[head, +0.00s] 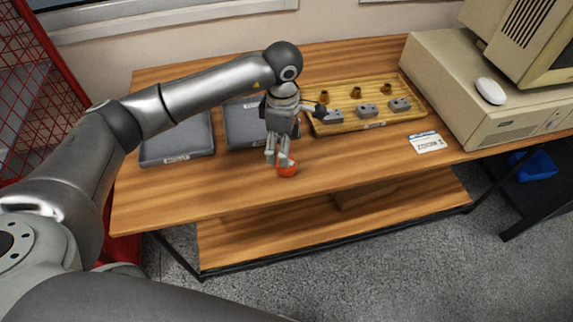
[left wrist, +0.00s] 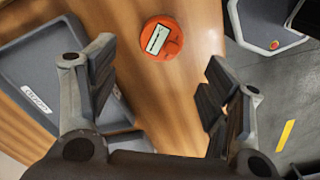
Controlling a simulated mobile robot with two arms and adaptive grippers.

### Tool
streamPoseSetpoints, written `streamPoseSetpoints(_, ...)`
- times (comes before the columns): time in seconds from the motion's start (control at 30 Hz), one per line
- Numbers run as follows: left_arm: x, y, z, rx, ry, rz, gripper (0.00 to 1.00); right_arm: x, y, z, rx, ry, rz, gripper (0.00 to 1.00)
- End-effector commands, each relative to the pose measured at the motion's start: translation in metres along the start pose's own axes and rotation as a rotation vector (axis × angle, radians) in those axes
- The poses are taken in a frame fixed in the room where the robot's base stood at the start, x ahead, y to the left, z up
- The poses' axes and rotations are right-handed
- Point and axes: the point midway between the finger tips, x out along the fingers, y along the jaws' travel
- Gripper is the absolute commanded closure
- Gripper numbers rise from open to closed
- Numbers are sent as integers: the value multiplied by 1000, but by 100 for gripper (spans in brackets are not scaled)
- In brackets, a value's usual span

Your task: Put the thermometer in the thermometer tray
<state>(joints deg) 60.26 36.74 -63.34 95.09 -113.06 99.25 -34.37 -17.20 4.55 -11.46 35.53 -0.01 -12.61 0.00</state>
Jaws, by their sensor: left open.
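An orange-red round device with a small display, likely the thermometer (head: 287,168), lies on the wooden table near its front edge. It also shows in the left wrist view (left wrist: 161,38), between and beyond the spread fingers. My left gripper (head: 278,158) points down just above and behind it, open and empty; contact cannot be told. Two flat grey trays, left (head: 176,138) and middle (head: 238,128), lie behind and left of the gripper. Each has a white label too small to read, so I cannot tell which is the thermometer tray. My right gripper is out of view.
A wooden tray (head: 420,112) with grey blocks and brass-coloured parts stands right of the grey trays. A white card (head: 427,142) and a beige computer (head: 455,85) are farther right. The table's front strip is mostly clear. A red mesh frame (head: 35,75) stands at left.

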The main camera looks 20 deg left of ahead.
Motion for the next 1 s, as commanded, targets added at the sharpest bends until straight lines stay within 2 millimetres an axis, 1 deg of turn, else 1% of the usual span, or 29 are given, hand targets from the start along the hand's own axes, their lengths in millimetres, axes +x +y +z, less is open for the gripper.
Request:
streamPoseSetpoints(0.03,7,0,0,0,-1,-2,28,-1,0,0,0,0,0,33)
streamPoseSetpoints(0.1,14,-1,0,0,0,-3,28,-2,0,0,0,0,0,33)
streamPoseSetpoints(0.27,25,-1,1,1,-1,-3,28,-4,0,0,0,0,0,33)
streamPoseSetpoints(0.43,50,-2,5,3,-2,-5,28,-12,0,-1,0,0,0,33)
streamPoseSetpoints(0.53,64,-1,5,1,-2,-4,28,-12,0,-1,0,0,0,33)
streamPoseSetpoints(0.67,71,0,4,2,-2,-1,28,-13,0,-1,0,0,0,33)
streamPoseSetpoints(0.87,71,0,5,3,-2,0,28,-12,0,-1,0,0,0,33)
streamPoseSetpoints(1.0,71,0,5,3,-2,0,46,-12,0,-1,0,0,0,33)
